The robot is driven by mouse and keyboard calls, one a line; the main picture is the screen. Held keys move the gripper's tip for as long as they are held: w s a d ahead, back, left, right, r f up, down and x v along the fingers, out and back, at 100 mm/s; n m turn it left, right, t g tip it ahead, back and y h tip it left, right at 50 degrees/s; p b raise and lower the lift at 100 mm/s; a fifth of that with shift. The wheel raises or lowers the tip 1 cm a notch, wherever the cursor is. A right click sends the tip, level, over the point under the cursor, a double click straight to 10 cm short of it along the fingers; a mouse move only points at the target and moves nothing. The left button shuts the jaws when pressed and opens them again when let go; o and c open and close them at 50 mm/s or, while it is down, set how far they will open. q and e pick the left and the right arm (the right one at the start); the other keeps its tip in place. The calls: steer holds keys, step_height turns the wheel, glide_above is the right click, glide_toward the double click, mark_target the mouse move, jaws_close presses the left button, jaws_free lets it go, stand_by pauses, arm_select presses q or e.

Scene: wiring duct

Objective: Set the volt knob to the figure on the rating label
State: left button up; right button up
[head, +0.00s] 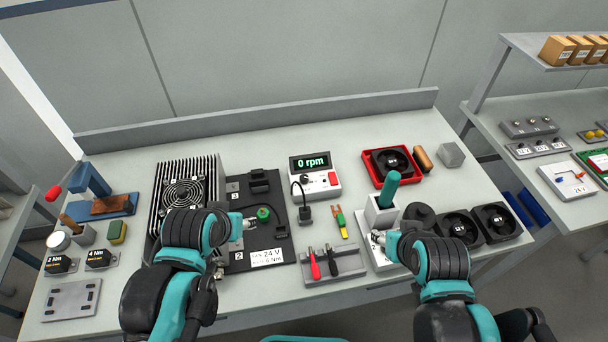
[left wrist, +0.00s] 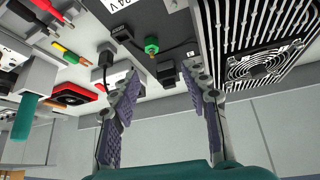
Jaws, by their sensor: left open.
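The rating label (head: 268,257) is a white strip on the front edge of the black panel and reads 24 V and 6 Nm; part of it also shows in the left wrist view (left wrist: 118,4). The grey tester box (head: 318,184) behind reads 0 rpm and has a red button and small controls; I cannot make out a volt scale. My left gripper (head: 246,222) is open and empty above the black panel, near a green plug (head: 263,212); its spread fingers show in the left wrist view (left wrist: 166,90). My right gripper (head: 378,239) is beside a grey holder (head: 381,215); its jaw state is unclear.
A finned unit with a fan (head: 184,194) stands left of the panel. Red and black screwdrivers lie in a grey tray (head: 337,263). A red tray (head: 371,155) holds a fan, and more black fans (head: 462,229) stand right. A teal handle (head: 391,184) rises from the holder.

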arm_select(q)
steer(key=w+d+r+n+g, duration=0.1)
steer(key=w+d+r, duration=0.15)
steer(key=w, duration=0.25)
steer(key=n+g+p, duration=0.4)
steer(key=n+g, duration=0.1)
steer(key=n, duration=0.2)
glide_above(304, 177)
step_height(304, 177, down, 7)
steer(key=shift+a+r, duration=0.1)
steer(key=shift+f+g, duration=0.3)
steer(key=shift+f, duration=0.4)
step_height(304, 177, down, 7)
steer(key=shift+b, duration=0.85)
jaws_close()
